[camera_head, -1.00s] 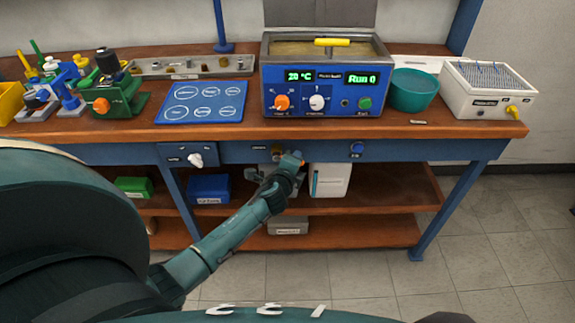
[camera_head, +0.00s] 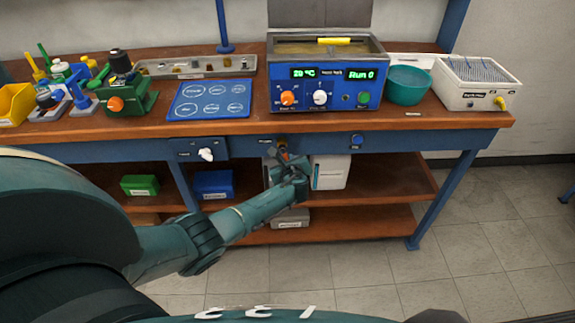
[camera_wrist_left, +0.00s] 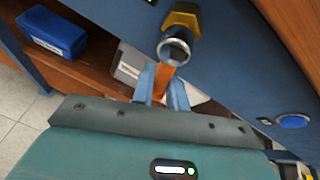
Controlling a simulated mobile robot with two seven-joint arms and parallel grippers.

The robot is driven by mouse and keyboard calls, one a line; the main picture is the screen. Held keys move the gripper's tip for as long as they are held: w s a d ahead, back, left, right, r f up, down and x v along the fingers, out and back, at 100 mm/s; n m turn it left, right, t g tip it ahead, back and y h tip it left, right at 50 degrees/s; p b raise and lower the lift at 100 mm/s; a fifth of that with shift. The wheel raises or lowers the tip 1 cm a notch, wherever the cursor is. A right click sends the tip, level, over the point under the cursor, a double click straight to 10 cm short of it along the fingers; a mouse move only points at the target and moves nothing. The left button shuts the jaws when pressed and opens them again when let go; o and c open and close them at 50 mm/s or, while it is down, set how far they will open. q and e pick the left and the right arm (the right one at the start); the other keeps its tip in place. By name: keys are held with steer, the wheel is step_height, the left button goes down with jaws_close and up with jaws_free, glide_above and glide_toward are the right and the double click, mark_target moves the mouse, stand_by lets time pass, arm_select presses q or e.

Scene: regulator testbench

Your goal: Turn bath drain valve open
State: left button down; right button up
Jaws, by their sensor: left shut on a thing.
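The bath drain valve (camera_head: 281,142) is on the front panel of the bench, below the water bath. It is small and partly hidden in the head view. In the left wrist view, its yellow body (camera_wrist_left: 182,20) and round metal outlet (camera_wrist_left: 174,50) show, with an orange lever (camera_wrist_left: 162,78) below the outlet. My left gripper (camera_wrist_left: 163,90) is shut on the orange lever, with a blue-grey finger on each side. In the head view, my left gripper (camera_head: 284,160) is just under the panel edge. My right gripper is not in view.
The water bath (camera_head: 325,85) reads 20 °C. A white knob (camera_head: 206,154) and a blue button (camera_head: 357,140) flank the valve on the panel. Lower shelves hold a blue box (camera_head: 213,184) and a green box (camera_head: 140,185). Floor in front is clear.

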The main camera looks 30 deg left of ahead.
arm_select(q)
steer(key=shift+s+a+f+m+y, duration=0.1)
steer(key=shift+s+a+m+y, duration=0.15)
steer(key=shift+m+y, duration=0.2)
steer(key=shift+s+a+m+g+y, duration=0.15)
steer(key=shift+a+m+g+y, duration=0.15)
steer(key=shift+a+m+y, duration=0.3)
steer(key=c, duration=1.4)
jaws_free()
steer(key=shift+d, duration=0.1)
steer(key=shift+s+d, duration=0.1)
